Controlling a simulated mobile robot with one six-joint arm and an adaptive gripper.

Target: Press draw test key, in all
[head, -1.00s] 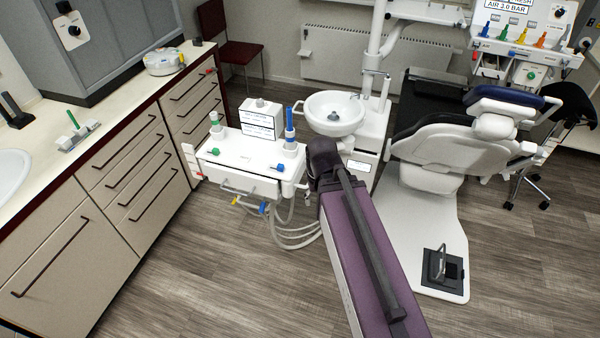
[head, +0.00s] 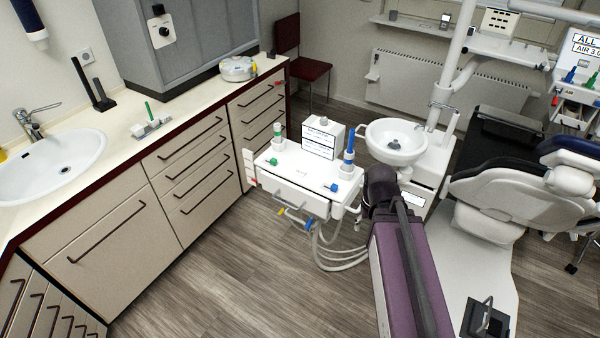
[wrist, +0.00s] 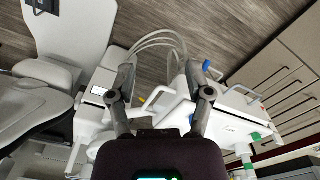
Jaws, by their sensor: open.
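A white cart (head: 290,172) stands at the middle in the head view. A white box (head: 323,137) with a dark-lettered label and a grey top knob sits on it. A green-capped holder (head: 277,137) and a blue upright handpiece (head: 349,146) stand beside the box. Small green and blue knobs show on the front. I cannot make out which part is the draw test key. In the wrist view my gripper (wrist: 160,68) is open and empty, with the cart (wrist: 232,118) to its right. The head view shows my purple arm right of the cart, but not the fingertips.
A white basin (head: 396,140) and dental chair (head: 515,190) stand to the right. A counter (head: 110,150) with drawers and a sink (head: 45,165) runs along the left. Hoses (head: 335,250) hang below the cart. The floor (head: 240,270) in front is clear.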

